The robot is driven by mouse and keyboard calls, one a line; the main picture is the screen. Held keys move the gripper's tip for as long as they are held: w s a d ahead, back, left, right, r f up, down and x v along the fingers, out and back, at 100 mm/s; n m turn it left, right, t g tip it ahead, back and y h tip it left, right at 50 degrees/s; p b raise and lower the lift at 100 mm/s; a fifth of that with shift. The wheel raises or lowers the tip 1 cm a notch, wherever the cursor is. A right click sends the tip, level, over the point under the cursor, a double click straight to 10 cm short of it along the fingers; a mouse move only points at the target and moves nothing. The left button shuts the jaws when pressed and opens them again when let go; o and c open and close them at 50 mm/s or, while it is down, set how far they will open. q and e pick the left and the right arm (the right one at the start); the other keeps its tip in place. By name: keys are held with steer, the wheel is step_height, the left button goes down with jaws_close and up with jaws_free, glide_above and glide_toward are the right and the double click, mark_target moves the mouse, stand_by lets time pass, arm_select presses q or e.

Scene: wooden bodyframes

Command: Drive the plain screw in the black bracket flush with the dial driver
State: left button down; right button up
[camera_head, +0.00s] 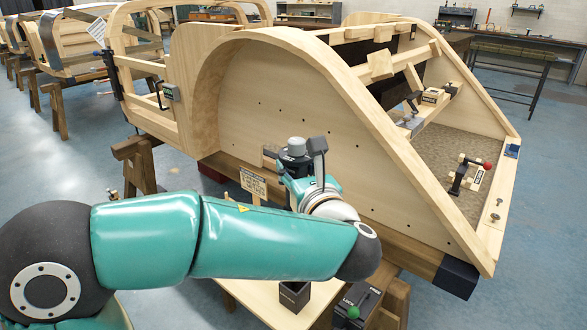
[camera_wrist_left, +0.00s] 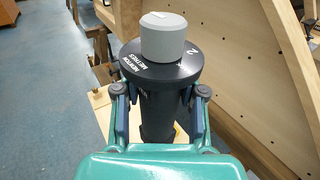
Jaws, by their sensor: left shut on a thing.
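The dial driver has a grey knob (camera_head: 297,145) on a black body. In the left wrist view its black collar (camera_wrist_left: 152,68) reads "NEWTON METRES" with a 2 showing. My left gripper (camera_wrist_left: 160,95) is shut on the black body, one finger on each side. In the head view the driver is upright beside the curved wooden panel, and its lower end is hidden by my arm. A black corner piece (camera_head: 455,278) caps the beam end at lower right; I cannot tell whether it is the black bracket. I cannot make out the plain screw. My right gripper is not in view.
The wooden bodyframe (camera_head: 280,90) stands close behind the driver. A bench (camera_head: 245,300) below holds an open black box (camera_head: 294,294) and a LOCK/FREE box with a green knob (camera_head: 353,312). A small sign (camera_head: 253,183) stands left of the driver. A red-knobbed clamp (camera_head: 470,172) sits right.

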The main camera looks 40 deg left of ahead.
mark_target(297, 140)
arm_select(q)
steer(key=shift+r+p, duration=2.5)
steer(key=shift+r, duration=0.65)
steer(key=shift+f, duration=0.1)
